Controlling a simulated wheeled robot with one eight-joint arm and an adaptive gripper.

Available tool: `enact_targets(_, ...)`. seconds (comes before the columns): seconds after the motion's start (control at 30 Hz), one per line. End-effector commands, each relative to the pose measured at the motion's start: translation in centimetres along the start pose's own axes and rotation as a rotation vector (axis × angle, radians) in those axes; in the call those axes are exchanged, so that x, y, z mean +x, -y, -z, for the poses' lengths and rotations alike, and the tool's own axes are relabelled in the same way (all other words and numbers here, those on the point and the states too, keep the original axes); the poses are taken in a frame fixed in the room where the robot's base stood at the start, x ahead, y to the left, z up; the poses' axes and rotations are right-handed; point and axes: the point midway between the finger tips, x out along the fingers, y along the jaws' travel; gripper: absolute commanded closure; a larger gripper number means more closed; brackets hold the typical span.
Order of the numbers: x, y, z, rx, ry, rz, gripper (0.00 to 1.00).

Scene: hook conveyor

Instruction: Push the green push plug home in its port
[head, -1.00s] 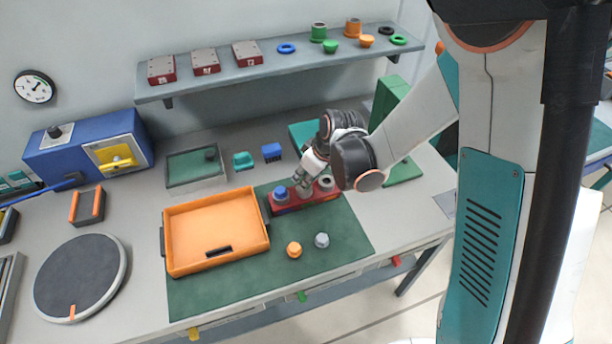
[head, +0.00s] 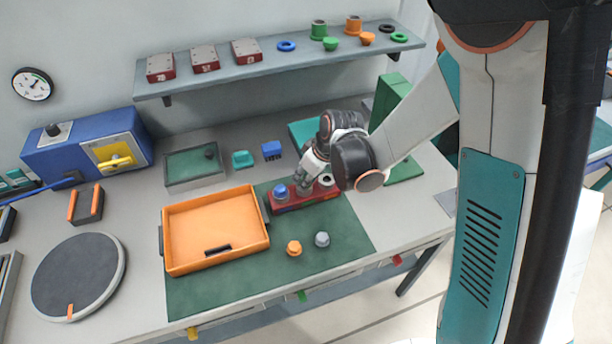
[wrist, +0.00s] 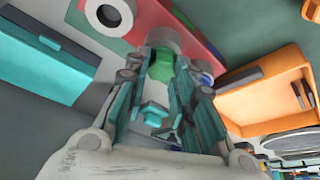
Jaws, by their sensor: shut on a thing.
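The green push plug (wrist: 162,68) sits between my fingertips in the wrist view. My gripper (wrist: 163,82) is shut on it. The plug is in line with a grey round port (wrist: 165,39) on the red block, and its far end meets the port's rim. I cannot tell how deep it sits. In the head view my gripper (head: 307,184) is over the middle of the red block (head: 290,206) and hides the green plug.
A blue plug (head: 281,190) stands in the block's left port. The right port (head: 326,180) is open. An orange plug (head: 294,248) and a grey plug (head: 322,239) stand on the green mat. The orange tray (head: 181,268) is close on the left.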

Motion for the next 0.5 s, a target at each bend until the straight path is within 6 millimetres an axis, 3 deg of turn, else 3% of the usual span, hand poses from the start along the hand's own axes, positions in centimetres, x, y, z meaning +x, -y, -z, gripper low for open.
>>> enact_targets(0.3,0.41,0.00,-0.17,0.000,0.000,0.000,1.00)
enact_targets(0.33,0.41,0.00,-0.17,0.000,0.000,0.000,0.74)
enact_targets(0.4,0.36,0.00,-0.15,0.000,0.000,0.000,0.58)
enact_targets(0.43,0.36,0.00,-0.15,0.000,0.000,0.000,0.53)
enact_targets(0.5,0.36,0.00,-0.15,0.000,0.000,0.000,0.53)
